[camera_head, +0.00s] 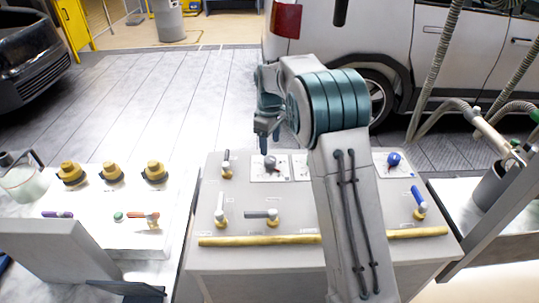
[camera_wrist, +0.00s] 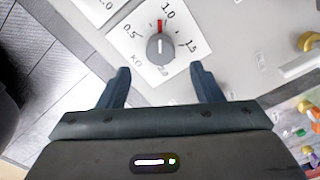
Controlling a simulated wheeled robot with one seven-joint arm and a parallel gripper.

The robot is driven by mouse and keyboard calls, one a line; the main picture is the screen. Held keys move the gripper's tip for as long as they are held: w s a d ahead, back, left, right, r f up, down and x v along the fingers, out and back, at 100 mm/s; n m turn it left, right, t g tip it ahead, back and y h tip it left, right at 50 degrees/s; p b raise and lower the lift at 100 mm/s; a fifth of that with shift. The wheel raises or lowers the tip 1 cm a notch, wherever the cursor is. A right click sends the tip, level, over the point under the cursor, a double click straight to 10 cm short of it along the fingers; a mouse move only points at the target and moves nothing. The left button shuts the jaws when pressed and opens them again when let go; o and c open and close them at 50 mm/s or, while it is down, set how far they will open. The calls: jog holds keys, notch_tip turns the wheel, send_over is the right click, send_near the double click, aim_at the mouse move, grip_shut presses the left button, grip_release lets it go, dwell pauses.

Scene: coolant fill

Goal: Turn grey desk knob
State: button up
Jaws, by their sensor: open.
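The grey desk knob (camera_head: 270,162) sits on a white dial plate on the sloped desk. In the wrist view the grey knob (camera_wrist: 160,47) shows a pale pointer line, and a red mark lies at the 1.0 label. Labels 0.5 and 1.5 flank it. My gripper (camera_head: 265,143) hangs over the desk near this knob. In the wrist view my gripper (camera_wrist: 160,70) is open, with one finger on each side below the knob in the picture. Nothing is between the fingers, and they look apart from the knob.
A blue knob (camera_head: 394,159) is at the desk's right, beyond my arm. Several levers stand on the desk, one with a grey handle (camera_head: 262,214). A yellow bar (camera_head: 260,240) runs along the front edge. A left table (camera_head: 90,196) holds yellow valves. A white car (camera_head: 400,50) stands behind.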

aim_at(270, 159)
notch_tip(270, 159, down, 6)
jog(key=shift+f+p, duration=0.15)
jog(key=shift+p, duration=0.3)
jog(key=shift+c, duration=0.3)
jog(key=c, duration=0.9)
